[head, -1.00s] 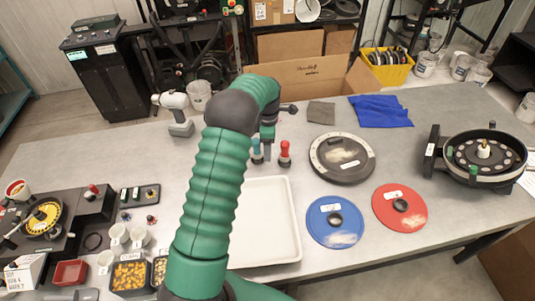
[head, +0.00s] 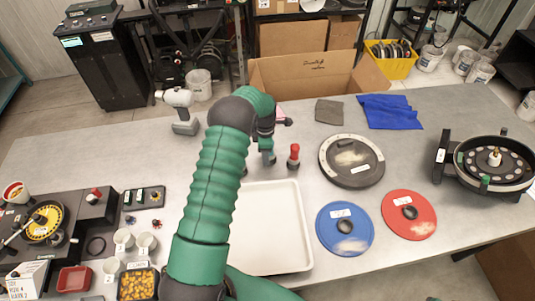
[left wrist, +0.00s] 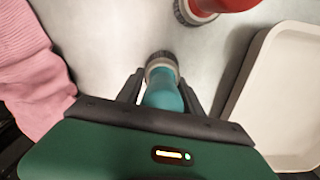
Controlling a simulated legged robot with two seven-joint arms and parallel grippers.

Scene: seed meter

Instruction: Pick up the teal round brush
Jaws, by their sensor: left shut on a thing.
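The teal round brush (left wrist: 164,92) is between the fingers of my left gripper (left wrist: 162,90) in the left wrist view. The fingers are shut on its teal handle, and its grey collar and dark bristle end point away from the camera. In the head view my left gripper (head: 267,158) is near the table's middle, behind the white tray, and hides much of the brush. I cannot tell whether the bristles touch the table. My right gripper is not in view.
A red brush (head: 294,157) stands just right of the left gripper. A white tray (head: 292,250) lies in front. A pink cloth (left wrist: 35,85) is close on the left in the wrist view. A dark round plate (head: 351,180), a blue disc (head: 330,238) and a red disc (head: 425,222) lie to the right.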

